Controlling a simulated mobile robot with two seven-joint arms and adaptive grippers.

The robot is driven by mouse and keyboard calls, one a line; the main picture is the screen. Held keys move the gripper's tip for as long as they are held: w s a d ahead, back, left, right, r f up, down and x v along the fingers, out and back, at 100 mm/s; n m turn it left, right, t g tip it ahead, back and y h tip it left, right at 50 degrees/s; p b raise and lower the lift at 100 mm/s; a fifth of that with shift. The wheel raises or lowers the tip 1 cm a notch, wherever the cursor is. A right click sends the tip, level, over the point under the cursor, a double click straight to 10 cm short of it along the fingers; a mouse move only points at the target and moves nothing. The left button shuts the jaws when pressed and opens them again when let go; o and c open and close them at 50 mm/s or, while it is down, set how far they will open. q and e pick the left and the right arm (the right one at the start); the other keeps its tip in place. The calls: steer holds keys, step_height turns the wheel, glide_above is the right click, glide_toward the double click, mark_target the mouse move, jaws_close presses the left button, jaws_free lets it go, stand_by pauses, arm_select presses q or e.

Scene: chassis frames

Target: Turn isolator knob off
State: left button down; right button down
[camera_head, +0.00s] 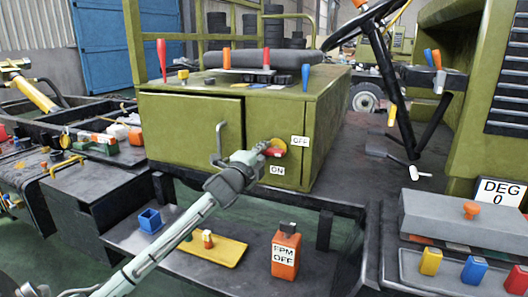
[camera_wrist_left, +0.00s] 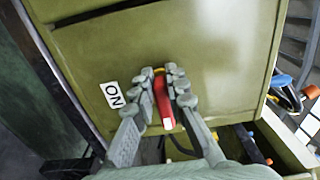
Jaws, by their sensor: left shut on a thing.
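The isolator knob (camera_head: 274,149) is on the front of the green box. It has a red handle and a yellow part behind it. A white OFF label (camera_head: 300,141) is above right of it and a white ON label (camera_head: 277,170) is just below it. My left gripper (camera_head: 262,152) is at the knob. In the left wrist view, the red knob handle (camera_wrist_left: 163,103) lies between the fingers of my left gripper (camera_wrist_left: 165,85), which is shut on it. The ON label (camera_wrist_left: 112,95) is left of the fingers there. My right gripper is not in view.
The green box (camera_head: 190,125) has a door with a handle (camera_head: 220,143) just left of my gripper. Below are a yellow tray (camera_head: 222,252), a blue bin (camera_head: 150,220) and an orange PPM OFF device (camera_head: 286,255). A steering wheel (camera_head: 362,22) is at the upper right.

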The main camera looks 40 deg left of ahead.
arm_select(q)
steer(key=c, duration=1.5)
jaws_free()
steer(key=shift+c, duration=0.2)
steer(key=v, duration=1.2)
steer(key=shift+d+f, duration=0.1)
